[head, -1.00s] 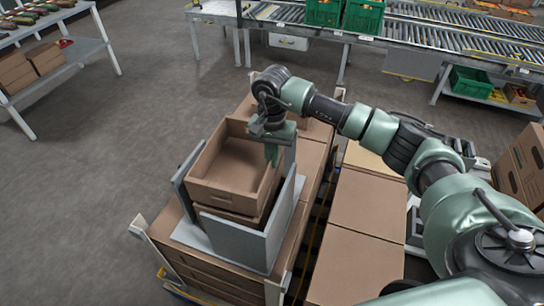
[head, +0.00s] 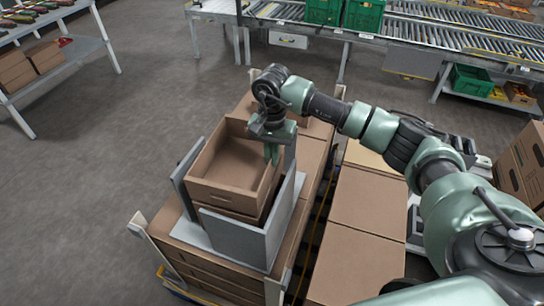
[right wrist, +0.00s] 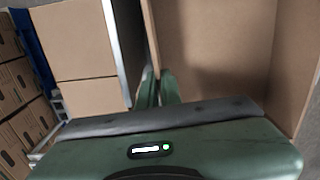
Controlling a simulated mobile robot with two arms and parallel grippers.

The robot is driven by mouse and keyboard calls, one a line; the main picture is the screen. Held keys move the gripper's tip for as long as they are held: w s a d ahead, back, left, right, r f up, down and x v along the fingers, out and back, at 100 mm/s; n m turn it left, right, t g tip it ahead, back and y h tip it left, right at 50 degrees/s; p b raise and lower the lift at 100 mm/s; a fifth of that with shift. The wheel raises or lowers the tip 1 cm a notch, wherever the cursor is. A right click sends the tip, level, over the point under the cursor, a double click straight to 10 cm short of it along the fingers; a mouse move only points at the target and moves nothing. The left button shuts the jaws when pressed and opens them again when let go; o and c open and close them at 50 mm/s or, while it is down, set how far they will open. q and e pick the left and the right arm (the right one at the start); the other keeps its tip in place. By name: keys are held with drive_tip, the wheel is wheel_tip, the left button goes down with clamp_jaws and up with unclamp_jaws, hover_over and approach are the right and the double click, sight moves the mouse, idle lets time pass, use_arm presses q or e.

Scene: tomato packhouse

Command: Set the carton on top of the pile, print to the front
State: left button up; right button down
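The open, empty brown carton (head: 222,194) sits within the grey upright plates (head: 238,240) of a frame on top of the pile (head: 190,248). Another brown carton layer shows just under it; I cannot tell whether the two touch. No print can be made out on the carton's near face. My right gripper (head: 272,155) points down at the carton's right wall. In the right wrist view its fingers (right wrist: 158,88) are close together at that wall (right wrist: 153,45), which runs in between them, so it looks gripped. My left gripper is out of view.
A second row of closed cartons (head: 366,200) stands to the right of the pile, across a narrow gap. A roller conveyor (head: 440,38) with green crates (head: 362,15) runs along the back. A shelf table (head: 65,65) stands at far left. The floor between is clear.

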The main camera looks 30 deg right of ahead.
drive_tip(key=shift+f+b, duration=0.65)
drive_tip(key=shift+f, duration=0.15)
drive_tip(key=c, duration=1.5)
unclamp_jaws()
drive_tip(key=shift+c, duration=0.2)
drive_tip(key=c, duration=0.3)
drive_tip(key=shift+r, duration=0.15)
drive_tip(key=shift+r+p, duration=2.1)
drive_tip(key=shift+r, duration=1.8)
